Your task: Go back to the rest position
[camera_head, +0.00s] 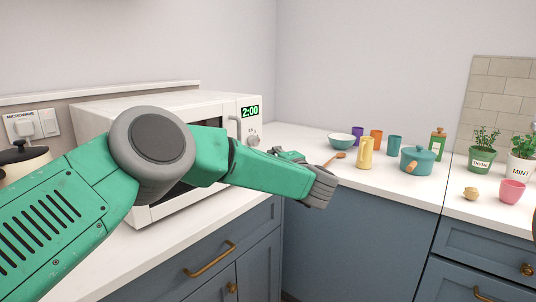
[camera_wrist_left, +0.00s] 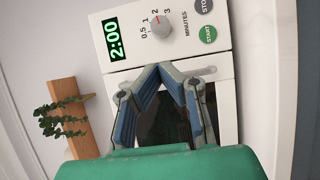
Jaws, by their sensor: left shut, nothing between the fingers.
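My left arm reaches in from the left across the front of a white microwave (camera_head: 190,105). My left gripper (camera_head: 322,188) is shut and empty, to the right of the microwave and above the counter's front edge. In the left wrist view the gripper (camera_wrist_left: 168,72) has its fingertips together in front of the microwave (camera_wrist_left: 222,75). The microwave's display (camera_wrist_left: 115,38) reads 2:00, with a dial (camera_wrist_left: 161,25) beside it. My arm hides part of the microwave's door.
A kettle (camera_head: 22,160) is at the left.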

